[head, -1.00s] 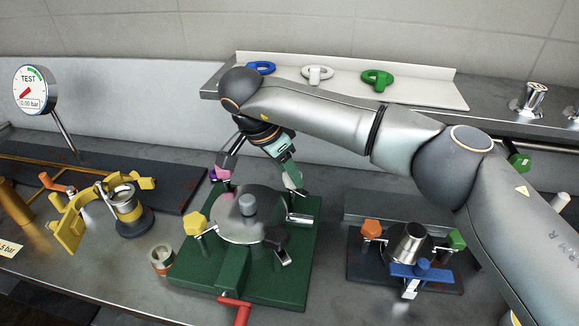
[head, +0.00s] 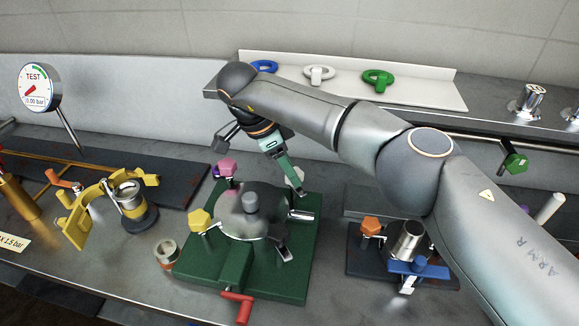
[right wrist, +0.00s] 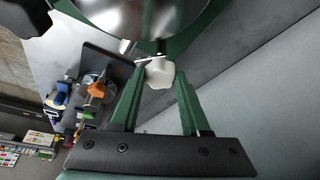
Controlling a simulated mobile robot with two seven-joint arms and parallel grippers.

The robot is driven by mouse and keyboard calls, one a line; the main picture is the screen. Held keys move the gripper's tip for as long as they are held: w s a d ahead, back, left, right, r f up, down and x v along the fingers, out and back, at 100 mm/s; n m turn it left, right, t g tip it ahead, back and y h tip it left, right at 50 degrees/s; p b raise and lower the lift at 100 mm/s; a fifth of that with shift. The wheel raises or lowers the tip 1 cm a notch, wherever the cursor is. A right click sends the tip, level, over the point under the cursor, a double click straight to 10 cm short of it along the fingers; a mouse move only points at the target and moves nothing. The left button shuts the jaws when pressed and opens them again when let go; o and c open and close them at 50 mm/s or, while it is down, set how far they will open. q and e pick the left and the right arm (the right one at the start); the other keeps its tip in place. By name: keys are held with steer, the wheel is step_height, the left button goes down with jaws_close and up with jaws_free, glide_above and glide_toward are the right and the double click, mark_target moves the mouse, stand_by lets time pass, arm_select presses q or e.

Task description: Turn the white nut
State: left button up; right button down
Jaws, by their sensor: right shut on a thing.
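The white nut (right wrist: 158,72) sits at the edge of the round metal lid (head: 236,222) on the green base (head: 295,268). In the head view the nut (head: 297,175) shows only partly beside a green finger. My right gripper (right wrist: 157,80) is shut on the white nut, with one green finger on each side of it in the right wrist view. In the head view my right gripper (head: 298,184) reaches down to the back right of the lid. A pink nut (head: 227,167) and a yellow nut (head: 200,220) stand at the lid's left side. My left gripper is not in view.
A shelf behind holds blue, white (head: 319,74) and green (head: 377,80) handwheels. A smaller fixture with orange and blue knobs (head: 419,268) stands right. A yellow clamp (head: 78,222) and a test gauge (head: 40,88) are left. A small cup (head: 167,254) stands beside the base.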

steer(key=shift+c, duration=1.9)
jaws_free()
